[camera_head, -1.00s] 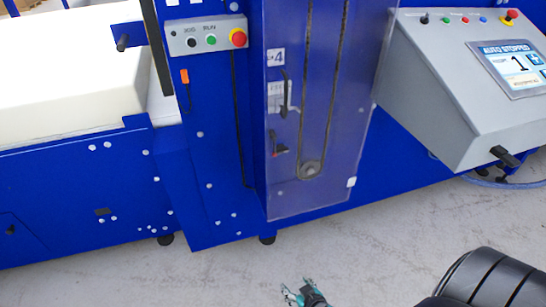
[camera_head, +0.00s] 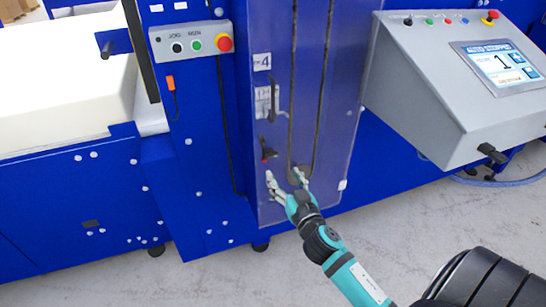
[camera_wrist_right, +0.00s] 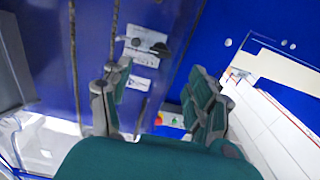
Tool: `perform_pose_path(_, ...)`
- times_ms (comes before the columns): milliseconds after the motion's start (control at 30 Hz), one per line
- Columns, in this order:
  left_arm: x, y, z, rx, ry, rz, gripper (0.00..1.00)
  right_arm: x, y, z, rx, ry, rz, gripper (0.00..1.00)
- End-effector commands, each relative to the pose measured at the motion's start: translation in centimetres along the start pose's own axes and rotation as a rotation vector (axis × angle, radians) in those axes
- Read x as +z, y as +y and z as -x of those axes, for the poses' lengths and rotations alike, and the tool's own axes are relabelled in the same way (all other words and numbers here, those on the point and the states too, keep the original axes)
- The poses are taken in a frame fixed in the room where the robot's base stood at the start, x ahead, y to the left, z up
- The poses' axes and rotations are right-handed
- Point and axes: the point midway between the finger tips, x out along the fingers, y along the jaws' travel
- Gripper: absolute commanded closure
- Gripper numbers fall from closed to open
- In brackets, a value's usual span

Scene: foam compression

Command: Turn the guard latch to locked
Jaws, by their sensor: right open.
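On the clear guard panel (camera_head: 335,130), a black lever (camera_head: 273,92) stands roughly upright on a small pale labelled plate. I take it for the guard latch. In the right wrist view the lever (camera_wrist_right: 160,48) shows beyond the fingers, on its plate. My right gripper (camera_head: 285,177) is open and empty, fingers pointing up, below that lower handle and in front of the guard. In the right wrist view, its fingers (camera_wrist_right: 160,80) stand wide apart. My left gripper is not in view.
A control box (camera_head: 190,42) with a red button is left of the guard. A grey console (camera_head: 420,105) with a screen (camera_head: 500,66) stands right. A white foam block (camera_head: 65,100) lies at left. The floor (camera_head: 215,285) in front is partly clear.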

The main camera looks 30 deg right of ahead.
Motion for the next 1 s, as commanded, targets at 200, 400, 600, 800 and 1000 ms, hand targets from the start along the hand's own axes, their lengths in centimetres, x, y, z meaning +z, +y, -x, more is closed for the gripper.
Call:
perform_pose_path(200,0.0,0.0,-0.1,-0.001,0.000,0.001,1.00,-0.1,0.0,-4.9,0.000,0.002,0.002,0.40)
perform_pose_path(400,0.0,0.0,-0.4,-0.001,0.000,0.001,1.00,0.1,0.0,-7.9,0.000,0.000,0.001,0.40)
perform_pose_path(600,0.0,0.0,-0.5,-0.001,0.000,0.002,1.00,0.1,0.0,-9.2,0.001,-0.001,0.000,0.40)
perform_pose_path(800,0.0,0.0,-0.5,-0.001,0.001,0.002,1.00,0.1,0.0,-9.3,0.001,-0.002,0.000,0.40)
perform_pose_path(1000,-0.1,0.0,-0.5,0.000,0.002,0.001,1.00,0.1,0.0,-9.2,0.001,-0.002,0.000,0.57)
